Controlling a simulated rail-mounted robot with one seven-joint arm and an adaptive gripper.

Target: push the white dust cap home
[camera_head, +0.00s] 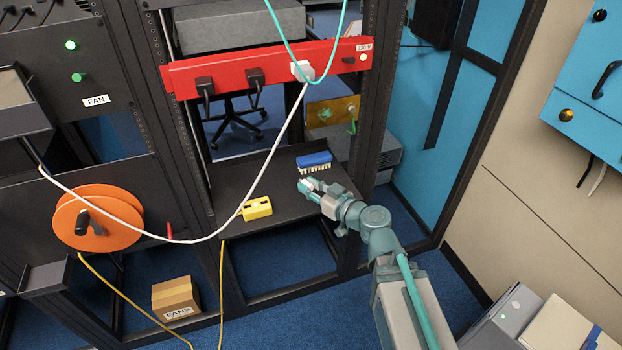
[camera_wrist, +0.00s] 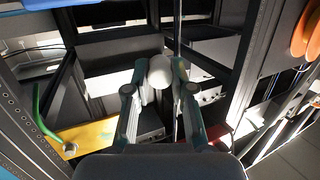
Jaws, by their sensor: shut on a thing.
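My gripper (camera_head: 308,187) is above the dark shelf, at the right end of my view of it, in front of the blue brush. In the wrist view my gripper (camera_wrist: 160,78) has its two fingers closed around a rounded white thing, which looks like the white dust cap (camera_wrist: 160,71). The cap sits between the fingertips with its pale round face showing. In the head view the cap is too small to make out clearly at the fingertips. I cannot tell which socket or port the cap belongs to, and no contact between the cap and a panel shows.
The dark shelf (camera_head: 237,178) holds a blue brush (camera_head: 314,161) and a yellow box (camera_head: 257,208). Behind hangs a red power strip (camera_head: 225,75) with a white plug (camera_head: 302,71); its white cable sags to the left. A yellow plate (camera_wrist: 92,135) carries a green cable. Rack posts stand either side.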

